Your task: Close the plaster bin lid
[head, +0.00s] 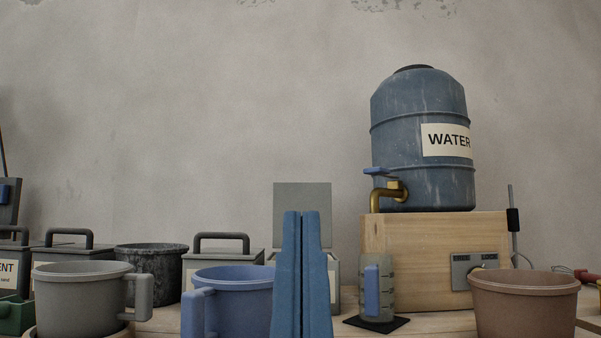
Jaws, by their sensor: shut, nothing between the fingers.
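One grey bin (335,290) stands behind my gripper with its flat grey lid (303,195) raised upright at the back. My gripper hides most of its front, so I cannot read whether its label says plaster. My gripper (302,213) points up in front of this bin, its two blue fingers together and empty. Its tips overlap the raised lid in the picture; I cannot tell the distance between them.
Two grey bins with handled lids, one at the left (72,243) and one nearer (224,253), are shut. A blue bucket (238,300), grey bucket (80,300) and brown bucket (525,305) stand in front. A measuring cup (376,290) and wooden box (420,255) with water barrel (420,140) are right.

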